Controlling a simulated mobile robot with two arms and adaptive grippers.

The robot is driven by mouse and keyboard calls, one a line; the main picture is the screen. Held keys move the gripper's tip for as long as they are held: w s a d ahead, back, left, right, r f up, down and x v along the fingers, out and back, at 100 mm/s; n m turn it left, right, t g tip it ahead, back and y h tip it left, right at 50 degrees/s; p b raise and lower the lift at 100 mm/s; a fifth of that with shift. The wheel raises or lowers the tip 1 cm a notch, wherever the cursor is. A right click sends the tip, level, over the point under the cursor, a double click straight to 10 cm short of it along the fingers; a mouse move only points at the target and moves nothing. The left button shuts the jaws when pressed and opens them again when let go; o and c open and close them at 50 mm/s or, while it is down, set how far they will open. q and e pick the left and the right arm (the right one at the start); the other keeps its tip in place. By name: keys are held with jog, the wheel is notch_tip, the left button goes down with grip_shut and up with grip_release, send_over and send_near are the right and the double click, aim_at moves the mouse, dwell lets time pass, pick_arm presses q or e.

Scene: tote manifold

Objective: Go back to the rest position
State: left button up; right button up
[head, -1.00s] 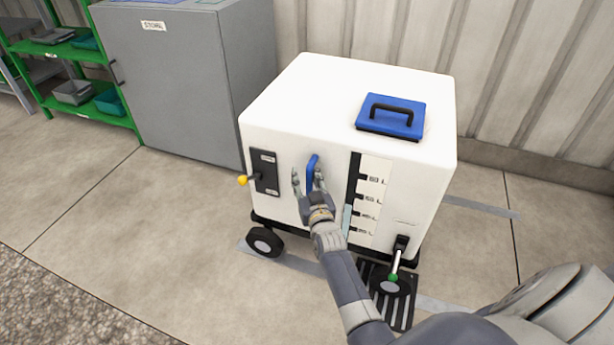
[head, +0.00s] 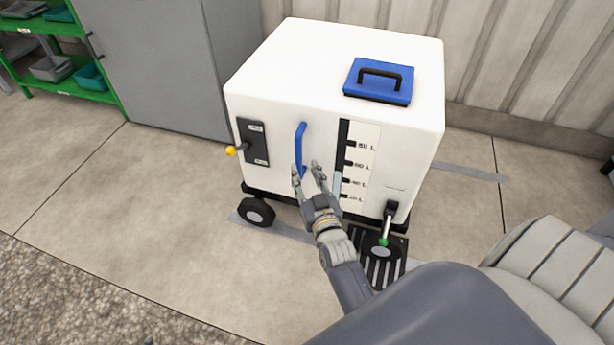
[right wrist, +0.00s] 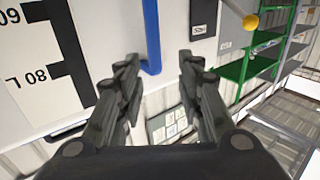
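My right gripper (head: 310,176) is open and empty in front of the white wheeled tote (head: 275,85). Its fingertips are just below and in front of the blue vertical handle (head: 300,145) on the tote's front. In the right wrist view the two fingers (right wrist: 158,85) stand apart with nothing between them, and the blue handle (right wrist: 152,35) lies beyond them. My left gripper is not in view.
The tote has a yellow-knobbed lever (head: 231,151), a level scale (head: 360,165), a green-marked valve (head: 384,240) and a blue lid (head: 379,81). A grey cabinet (head: 160,60) and a green shelf (head: 75,60) stand at the left. Floor at the front left is clear.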

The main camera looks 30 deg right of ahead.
jog(key=shift+s, duration=0.25)
jog(key=shift+a, duration=0.1)
dwell(0.3)
